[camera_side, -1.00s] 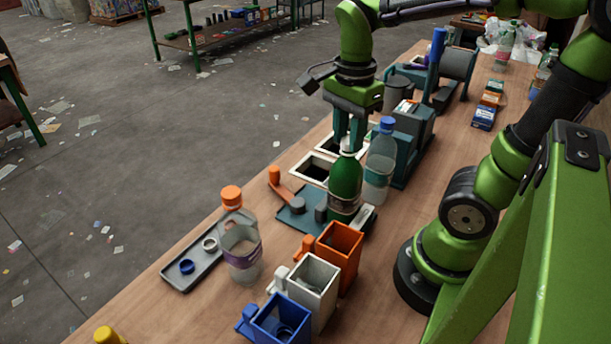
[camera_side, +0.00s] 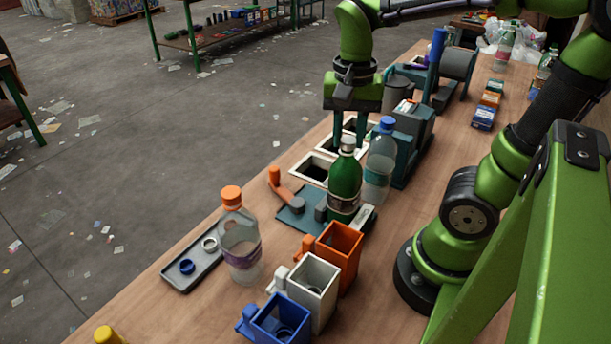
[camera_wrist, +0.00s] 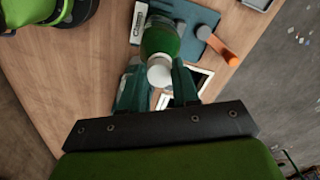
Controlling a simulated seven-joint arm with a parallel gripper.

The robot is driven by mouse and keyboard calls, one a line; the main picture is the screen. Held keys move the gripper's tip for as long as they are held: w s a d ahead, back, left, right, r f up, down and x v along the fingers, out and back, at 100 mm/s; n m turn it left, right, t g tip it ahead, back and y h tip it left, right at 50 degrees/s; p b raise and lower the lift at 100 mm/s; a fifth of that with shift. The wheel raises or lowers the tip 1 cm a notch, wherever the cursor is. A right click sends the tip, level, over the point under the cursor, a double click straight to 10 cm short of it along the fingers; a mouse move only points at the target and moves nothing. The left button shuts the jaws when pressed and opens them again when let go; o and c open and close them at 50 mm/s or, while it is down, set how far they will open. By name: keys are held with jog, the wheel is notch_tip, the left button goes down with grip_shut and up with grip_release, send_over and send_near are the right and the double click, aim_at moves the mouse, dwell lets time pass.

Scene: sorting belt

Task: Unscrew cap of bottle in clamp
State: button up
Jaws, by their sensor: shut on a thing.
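The green bottle (camera_side: 345,180) with a white cap (camera_side: 347,142) stands upright in the clamp (camera_side: 296,213), which has a dark teal base and an orange handle (camera_side: 280,184). My gripper (camera_side: 349,140) points down over the bottle, its two teal fingers at the cap. In the wrist view, my gripper (camera_wrist: 158,84) has one finger on each side of the white cap (camera_wrist: 159,71) and is shut on it. The green bottle (camera_wrist: 160,42) shows beyond the cap. The side view does not show whether the cap has lifted off the neck.
A clear bottle with a blue cap (camera_side: 381,160) stands close to the right of my gripper. A clear bottle with an orange cap (camera_side: 240,240) stands at the front left beside a grey tray (camera_side: 193,266) holding rings. Orange (camera_side: 340,250), white (camera_side: 314,290) and blue (camera_side: 280,322) bins stand in front.

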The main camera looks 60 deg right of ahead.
jog(key=shift+n, duration=0.9)
jog(key=n, duration=0.4)
jog(key=shift+n, duration=0.4)
jog(key=n, duration=0.5)
jog(key=shift+r, duration=0.1)
jog(key=shift+n, duration=0.3)
jog(key=n, duration=0.5)
